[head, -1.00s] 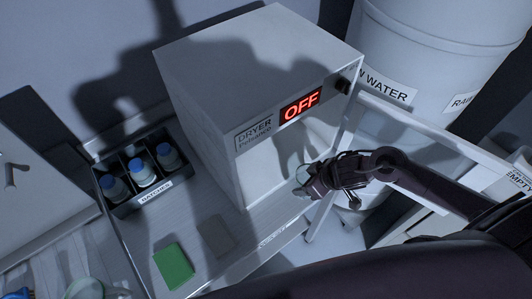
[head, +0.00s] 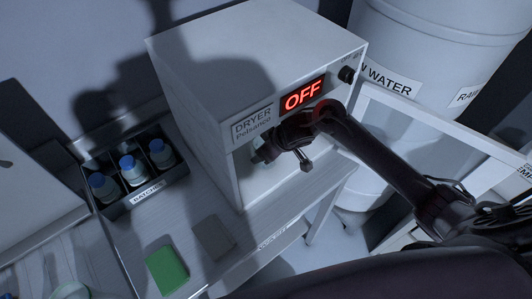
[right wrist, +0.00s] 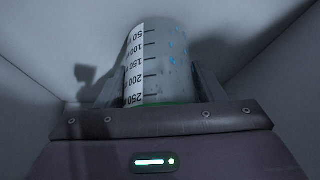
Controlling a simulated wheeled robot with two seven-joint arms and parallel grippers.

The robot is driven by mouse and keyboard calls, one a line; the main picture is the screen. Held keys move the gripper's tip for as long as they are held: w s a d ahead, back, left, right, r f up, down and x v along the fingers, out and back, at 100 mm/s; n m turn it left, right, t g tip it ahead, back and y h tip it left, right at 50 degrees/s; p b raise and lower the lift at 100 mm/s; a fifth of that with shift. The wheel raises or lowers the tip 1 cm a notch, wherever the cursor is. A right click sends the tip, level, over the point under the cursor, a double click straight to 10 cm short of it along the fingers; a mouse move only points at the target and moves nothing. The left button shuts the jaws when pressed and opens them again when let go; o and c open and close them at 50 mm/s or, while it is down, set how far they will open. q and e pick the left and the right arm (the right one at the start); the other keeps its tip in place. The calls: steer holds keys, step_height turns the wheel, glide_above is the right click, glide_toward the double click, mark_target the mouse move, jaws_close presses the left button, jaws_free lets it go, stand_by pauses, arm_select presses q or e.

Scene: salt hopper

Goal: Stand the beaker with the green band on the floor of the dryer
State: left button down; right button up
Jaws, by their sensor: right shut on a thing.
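The dryer (head: 190,90) is a pale box with a red OFF display (head: 303,94). Its door (head: 440,134) stands open to the right. My right gripper (head: 263,156) is at the dryer's front opening, below the name label. In the right wrist view it is shut on a clear beaker (right wrist: 165,65), one finger on each side. The beaker has a white scale, blue specks and a strip of green low down by the gripper body. Pale walls surround it there. My left gripper is out of view.
A dark rack (head: 118,205) labelled BATCHES holds several blue-capped bottles (head: 133,170) left of the dryer. A green pad (head: 167,270) and a grey pad (head: 213,237) lie on the bench in front. A large water drum (head: 440,50) stands behind the open door.

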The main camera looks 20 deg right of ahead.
steer(key=shift+r, duration=0.1)
steer(key=shift+s, duration=0.1)
steer(key=shift+f, duration=0.2)
steer(key=o, duration=1.1)
steer(key=shift+r, duration=0.1)
steer(key=shift+d+r, duration=0.1)
steer(key=shift+r, duration=0.15)
steer(key=s+d+b, duration=0.1)
steer(key=s+d, duration=0.1)
steer(key=s, duration=0.1)
steer(key=s+d, duration=0.2)
steer(key=s, duration=0.1)
steer(key=s+d+b, duration=0.1)
steer(key=s+d, duration=0.1)
steer(key=s, duration=0.1)
steer(key=shift+s+r+b, duration=0.2)
steer(key=shift+s+b, duration=0.1)
steer(key=shift+s, duration=0.05)
steer(key=shift+s+d+r, duration=0.15)
steer(key=shift+s+d, duration=0.05)
steer(key=shift+s, duration=0.3)
